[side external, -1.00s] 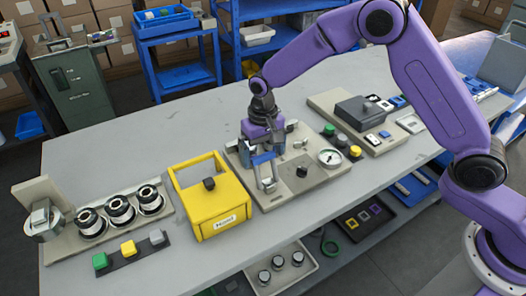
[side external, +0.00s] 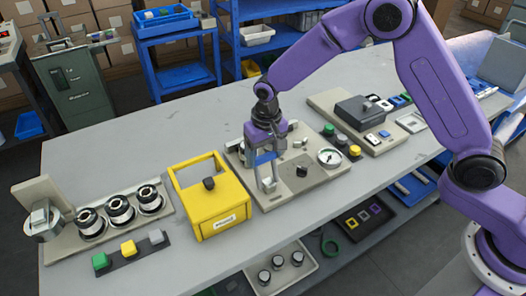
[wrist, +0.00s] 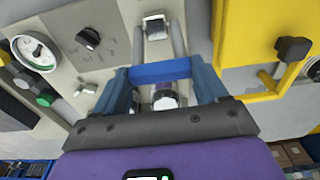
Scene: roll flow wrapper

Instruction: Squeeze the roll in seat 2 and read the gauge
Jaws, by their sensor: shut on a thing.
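My gripper (side external: 266,155) points down over the beige wrapper plate (side external: 318,181). In the wrist view, my gripper (wrist: 163,80) is shut on the blue crossbar (wrist: 160,71), one finger at each end. The bar joins two grey arms; it also shows in the side view (side external: 266,158). A shiny silver roll (wrist: 163,98) with a purplish part lies behind the bar, between the fingers, partly hidden; its seat number is not legible. The round white gauge (side external: 329,156) sits on the plate's right side; it also shows in the wrist view (wrist: 35,50), its reading too small to tell.
A black knob (side external: 301,171) is on the plate. A yellow box (side external: 210,199) with a black knob stands close on the left. Beyond it are several silver rolls (side external: 120,209) and a strip of buttons (side external: 128,248).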

